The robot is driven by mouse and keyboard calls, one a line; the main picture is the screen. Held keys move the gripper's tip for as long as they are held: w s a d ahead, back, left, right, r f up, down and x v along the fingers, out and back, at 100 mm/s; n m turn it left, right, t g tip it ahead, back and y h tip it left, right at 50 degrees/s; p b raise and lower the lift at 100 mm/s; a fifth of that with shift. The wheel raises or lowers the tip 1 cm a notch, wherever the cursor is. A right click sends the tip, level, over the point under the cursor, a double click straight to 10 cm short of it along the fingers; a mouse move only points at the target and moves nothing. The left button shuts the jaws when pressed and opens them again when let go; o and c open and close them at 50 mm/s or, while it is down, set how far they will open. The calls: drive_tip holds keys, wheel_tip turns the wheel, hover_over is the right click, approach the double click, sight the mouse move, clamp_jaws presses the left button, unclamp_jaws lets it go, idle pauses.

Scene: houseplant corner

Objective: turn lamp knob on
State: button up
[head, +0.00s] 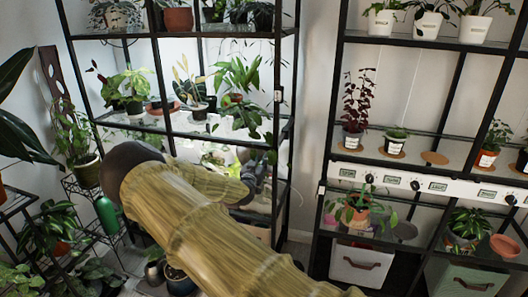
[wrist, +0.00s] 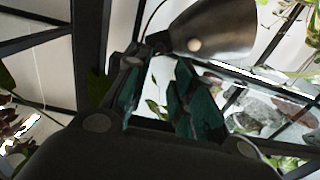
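In the wrist view, a dark, cone-shaped lamp shade (wrist: 222,28) is just beyond my gripper, at the upper middle. A small round tan knob (wrist: 194,45) is on its near side. My gripper (wrist: 158,66) has two dark teal fingers with a gap between them. It is open and empty, with the knob above and right of the fingertips, apart from them. In the head view my gripper (head: 259,172) is at the right side of the left plant rack, partly hidden by my arm. I cannot make out the lamp in the head view.
The left rack (head: 292,75) has black posts and glass shelves crowded with potted plants. The right rack (head: 325,140) carries a white strip (head: 455,187) with several dark knobs. A green bottle (head: 107,215) stands at left. Black bars (wrist: 35,43) pass left of my gripper.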

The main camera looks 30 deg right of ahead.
drive_tip(key=x, duration=0.8)
drive_tip(key=shift+w+d+f+p, duration=0.2)
drive_tip(key=shift+d+p, duration=0.05)
drive_tip(key=shift+p, duration=0.05)
clamp_jaws()
